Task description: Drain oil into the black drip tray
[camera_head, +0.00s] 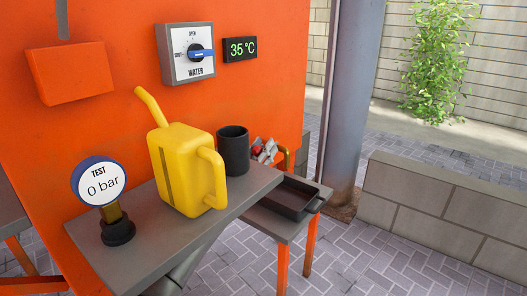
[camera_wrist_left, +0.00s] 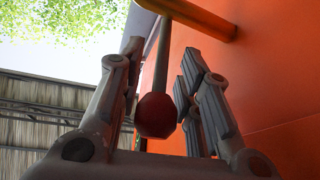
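The black drip tray (camera_head: 284,209) lies on a low grey table, below and beside a brass-coloured spout (camera_head: 284,157). My left gripper (camera_head: 264,150) is just behind the shelf's far end, near the spout; the shelf and a black mug partly hide it. In the left wrist view its fingers (camera_wrist_left: 158,100) are spread on both sides of a red ball knob (camera_wrist_left: 156,116) on a thin metal lever. The lever hangs from an orange-brown pipe (camera_wrist_left: 195,17). A gap shows on both sides of the knob. My right gripper is not seen.
A WATER dial (camera_head: 188,53) and a 35 °C display (camera_head: 240,48) are on the orange wall. A grey post (camera_head: 352,90) stands behind the tray.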

